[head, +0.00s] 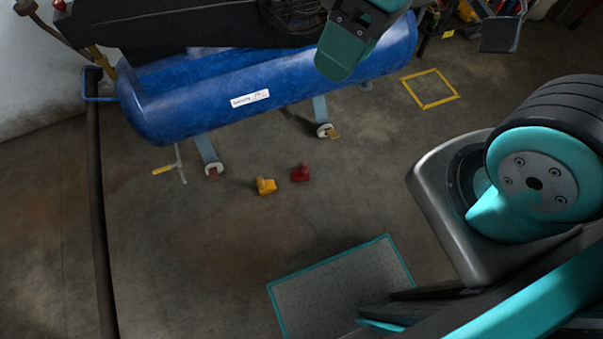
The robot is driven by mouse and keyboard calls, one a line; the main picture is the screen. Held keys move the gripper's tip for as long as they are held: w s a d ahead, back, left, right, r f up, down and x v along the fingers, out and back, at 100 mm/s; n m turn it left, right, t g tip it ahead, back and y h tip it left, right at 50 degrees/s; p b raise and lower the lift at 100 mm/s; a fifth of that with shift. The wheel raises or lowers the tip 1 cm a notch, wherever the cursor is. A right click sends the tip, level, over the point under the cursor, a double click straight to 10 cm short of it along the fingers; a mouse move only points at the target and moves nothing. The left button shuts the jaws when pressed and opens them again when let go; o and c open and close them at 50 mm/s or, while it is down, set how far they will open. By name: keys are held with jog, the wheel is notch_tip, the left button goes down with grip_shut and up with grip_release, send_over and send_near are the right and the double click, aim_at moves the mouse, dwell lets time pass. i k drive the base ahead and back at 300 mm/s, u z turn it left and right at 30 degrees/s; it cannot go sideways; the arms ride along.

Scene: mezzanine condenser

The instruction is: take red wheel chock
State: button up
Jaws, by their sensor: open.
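The red wheel chock (300,173) is small and lies on the concrete floor near the middle of the head view, in front of the blue tank. Nothing covers it. A yellow chock (267,186) of similar size lies just to its left and slightly nearer, with a small gap between them. Parts of my arm fill the right and lower right of the view. I cannot make out my gripper's fingers in this view, and nothing of mine touches the red chock.
The blue tank (270,95) spans the top, on legs with small feet (325,131). A teal-edged grey panel (335,285) is at bottom centre. A dark pipe (98,220) runs along the left. A yellow floor square (430,88) is at upper right. The floor around the chocks is clear.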

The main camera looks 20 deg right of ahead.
aim_at(300, 175)
jog(key=u, duration=3.45)
jog(key=k, duration=1.85)
jog(key=z, duration=1.7)
